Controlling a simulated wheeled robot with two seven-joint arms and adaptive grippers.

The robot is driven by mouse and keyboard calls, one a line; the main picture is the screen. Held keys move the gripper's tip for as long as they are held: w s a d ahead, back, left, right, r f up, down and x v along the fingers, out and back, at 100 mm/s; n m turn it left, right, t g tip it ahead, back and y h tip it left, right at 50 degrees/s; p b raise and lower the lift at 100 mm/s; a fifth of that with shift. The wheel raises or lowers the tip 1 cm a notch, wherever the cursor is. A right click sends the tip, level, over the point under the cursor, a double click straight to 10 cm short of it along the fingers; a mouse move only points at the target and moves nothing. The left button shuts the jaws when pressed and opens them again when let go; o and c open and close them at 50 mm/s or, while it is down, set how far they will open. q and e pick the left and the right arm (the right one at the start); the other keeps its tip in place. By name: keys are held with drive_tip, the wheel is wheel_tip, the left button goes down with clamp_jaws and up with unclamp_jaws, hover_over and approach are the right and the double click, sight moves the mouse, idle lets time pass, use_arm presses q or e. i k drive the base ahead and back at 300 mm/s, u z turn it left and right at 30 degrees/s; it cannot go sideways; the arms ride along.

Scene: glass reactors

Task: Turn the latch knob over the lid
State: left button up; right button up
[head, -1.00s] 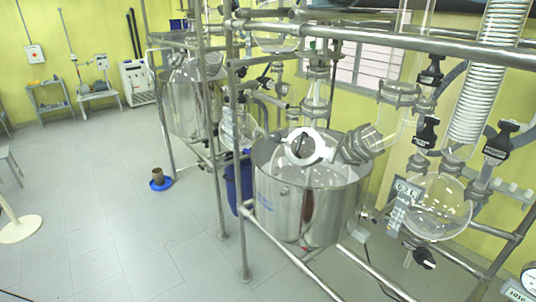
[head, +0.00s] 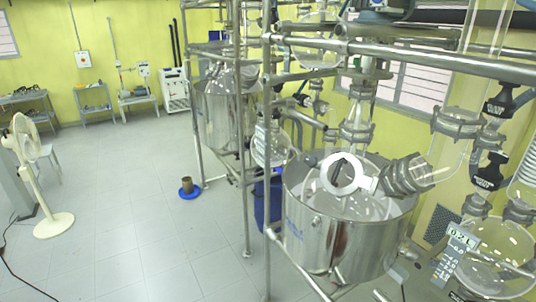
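A steel reactor vessel (head: 305,240) with a glass dome stands at centre right in the head view. A white ring (head: 342,174), which looks like the lid fitting, sits on top of the dome with a short bar reaching right towards a clamped glass neck (head: 405,175). Neither of my grippers is in view.
Steel frame pipes (head: 420,60) cross above and in front of the vessel. A glass flask (head: 495,262) hangs at the lower right. A second reactor (head: 222,118) stands behind.

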sight(310, 161)
drive_tip(key=u, duration=0.2)
drive_tip(key=i, duration=1.45)
drive_tip(key=z, duration=0.55)
